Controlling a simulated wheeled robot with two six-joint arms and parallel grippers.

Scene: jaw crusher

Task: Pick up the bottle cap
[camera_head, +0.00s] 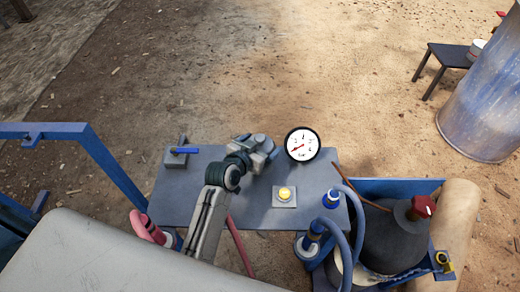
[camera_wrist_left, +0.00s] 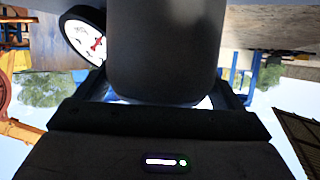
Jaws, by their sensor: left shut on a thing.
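My left gripper (camera_head: 268,148) is over the far part of the grey table, just left of the round gauge. In the left wrist view a large dark, round-edged thing (camera_wrist_left: 163,50) fills the middle between the fingers, and the gripper is shut on it. I cannot tell if it is the bottle cap; in the head view the wrist and gripper mostly hide it. A dark, wide-bodied bottle (camera_head: 393,245) stands at the right with a red piece (camera_head: 422,206) at its top. My right gripper is not in view.
The grey table (camera_head: 255,214) carries a gauge (camera_head: 302,144), a yellow button (camera_head: 286,194), a blue-handled valve (camera_head: 184,150) and blue hose fittings (camera_head: 330,199). Blue frame bars (camera_head: 98,155) stand at left. A metal drum (camera_head: 485,110) and a black stool (camera_head: 450,54) are at far right.

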